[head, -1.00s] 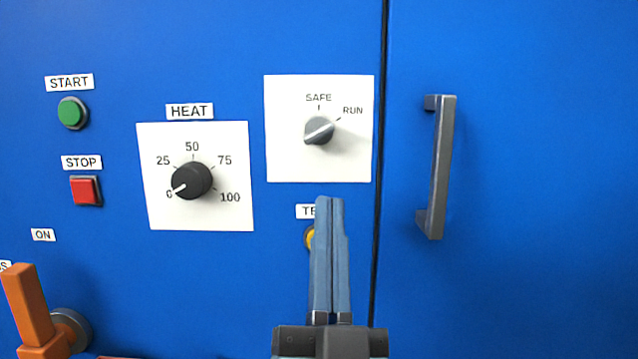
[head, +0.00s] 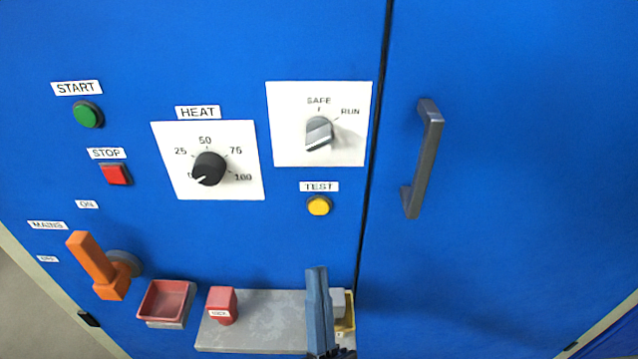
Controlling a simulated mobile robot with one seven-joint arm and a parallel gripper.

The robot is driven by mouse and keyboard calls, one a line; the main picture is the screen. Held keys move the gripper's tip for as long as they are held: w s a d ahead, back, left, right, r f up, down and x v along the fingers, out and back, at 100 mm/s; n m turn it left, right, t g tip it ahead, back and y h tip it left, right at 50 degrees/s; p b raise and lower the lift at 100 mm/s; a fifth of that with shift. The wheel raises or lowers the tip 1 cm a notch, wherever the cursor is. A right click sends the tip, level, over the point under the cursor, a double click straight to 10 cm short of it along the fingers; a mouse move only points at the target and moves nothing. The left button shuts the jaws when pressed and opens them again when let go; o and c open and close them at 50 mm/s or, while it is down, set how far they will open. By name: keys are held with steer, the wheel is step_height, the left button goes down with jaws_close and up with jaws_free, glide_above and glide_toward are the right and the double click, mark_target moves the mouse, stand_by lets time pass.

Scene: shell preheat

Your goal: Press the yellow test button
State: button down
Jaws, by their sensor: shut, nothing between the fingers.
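The yellow test button (head: 319,205) sits on the blue panel below the TEST label (head: 319,187). It is in full view, and nothing covers it. My gripper (head: 317,268) is below the button in the picture, with its blue-grey fingers pointing up and pressed together. The fingertips appear apart from the button. The gripper's lower part is cut off by the bottom edge, and it overlaps the shelf.
A grey shelf (head: 262,318) holds a red LOCK block (head: 222,305); a yellow container (head: 345,325) is partly behind my gripper. A red tray (head: 166,300) and orange mains lever (head: 95,262) are at left. A selector knob (head: 319,133) is above the button. A door handle (head: 424,160) is at right.

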mark_target(319, 206)
steer(key=shift+s, duration=0.1)
stand_by(0.3)
steer(key=shift+w+b, duration=1.8)
steer(key=shift+w, duration=2.65)
steer(key=shift+w, duration=0.15)
steer(key=shift+w+b, duration=0.25)
steer(key=shift+b, duration=0.05)
steer(key=shift+w+b, duration=0.3)
steer(key=shift+w, duration=0.1)
steer(key=shift+s, duration=0.15)
steer(key=shift+s+p, duration=0.35)
steer(key=shift+s, duration=0.35)
